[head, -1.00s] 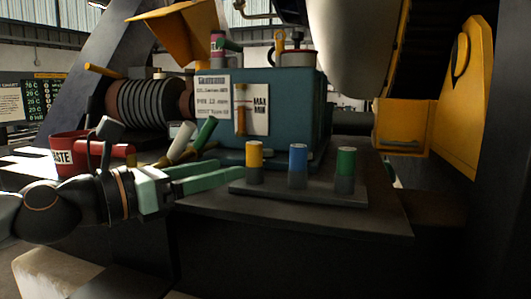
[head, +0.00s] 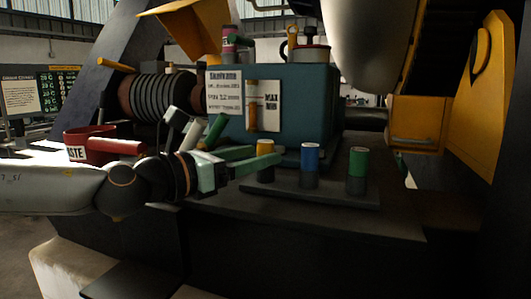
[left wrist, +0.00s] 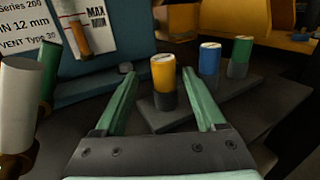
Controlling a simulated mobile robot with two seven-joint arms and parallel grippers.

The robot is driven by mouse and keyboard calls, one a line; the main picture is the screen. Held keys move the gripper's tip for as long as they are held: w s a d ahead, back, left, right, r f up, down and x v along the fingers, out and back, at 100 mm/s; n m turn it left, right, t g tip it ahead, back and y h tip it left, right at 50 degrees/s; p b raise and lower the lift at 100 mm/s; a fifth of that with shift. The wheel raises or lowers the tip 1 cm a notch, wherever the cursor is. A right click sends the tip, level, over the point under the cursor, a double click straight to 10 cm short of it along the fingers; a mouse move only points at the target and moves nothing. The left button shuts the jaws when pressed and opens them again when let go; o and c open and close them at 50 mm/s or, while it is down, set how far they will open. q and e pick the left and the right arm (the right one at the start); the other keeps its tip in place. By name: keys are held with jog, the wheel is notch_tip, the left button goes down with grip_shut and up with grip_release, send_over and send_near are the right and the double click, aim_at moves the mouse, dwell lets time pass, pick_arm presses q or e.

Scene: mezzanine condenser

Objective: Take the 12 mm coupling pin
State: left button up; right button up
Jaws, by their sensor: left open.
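Three coloured pins stand upright in a dark block (head: 330,194): a yellow one (head: 264,147), a blue one (head: 310,155) and a green one (head: 357,162). They also show in the left wrist view, yellow (left wrist: 163,72), blue (left wrist: 209,58) and green (left wrist: 241,52). I cannot read a size on any of them. My left gripper (head: 265,158) is open. Its fingers lie on either side of the yellow pin, and the near finger hides part of it in the head view. In the left wrist view the gripper (left wrist: 160,80) shows the pin between its fingertips. My right gripper is out of view.
A teal box (head: 300,105) with a placard (head: 225,92) reading 12 mm stands behind the block. A red container (head: 90,147) is at left. White (left wrist: 18,100) and green (left wrist: 48,72) cylinders lean close to my left gripper. The bench front is clear.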

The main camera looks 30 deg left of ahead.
pick_arm(q)
jog(key=shift+d+f+x, duration=0.1)
jog(key=shift+d+x, duration=0.05)
jog(key=shift+x, duration=0.7)
jog(key=shift+d+f+x, duration=0.1)
jog(key=shift+x, duration=1.8)
jog(key=shift+s, duration=0.1)
grip_shut()
